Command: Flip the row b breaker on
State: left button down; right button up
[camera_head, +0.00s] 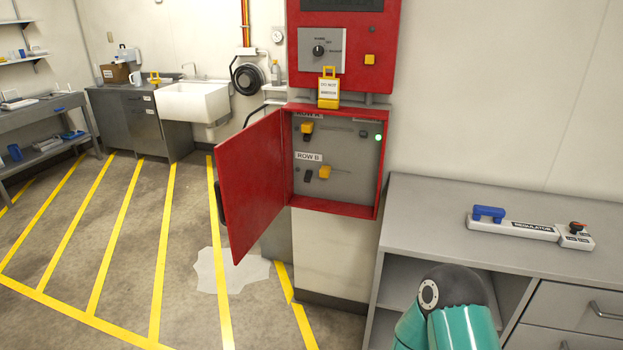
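The red breaker box (340,207) is on the wall below a red upper panel, and its door (250,185) hangs open to the left. Inside, the ROW B label (308,157) sits above the row b breaker (324,172), which has a yellow handle beside a dark part on its left. I cannot tell its on or off position. The row A breaker (307,128) is above it, also yellow. A green light (378,138) glows at the upper right inside. Neither of my grippers shows; only part of my arm shows at the bottom right.
A yellow lock with a white tag (328,92) hangs under the upper panel's rotary switch (319,50). Yellow-striped floor (130,230) lies open at left; a sink (194,101) stands behind.

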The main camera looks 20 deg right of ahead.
aim_at(308, 177)
jog(key=z, duration=0.25)
jog(key=i, duration=1.25)
jog(key=z, duration=2.05)
jog(key=i, duration=0.1)
jog(key=u, duration=2.8)
jog(key=k, duration=0.8)
jog(key=z, duration=0.4)
jog(key=i, duration=0.8)
jog(key=z, duration=0.1)
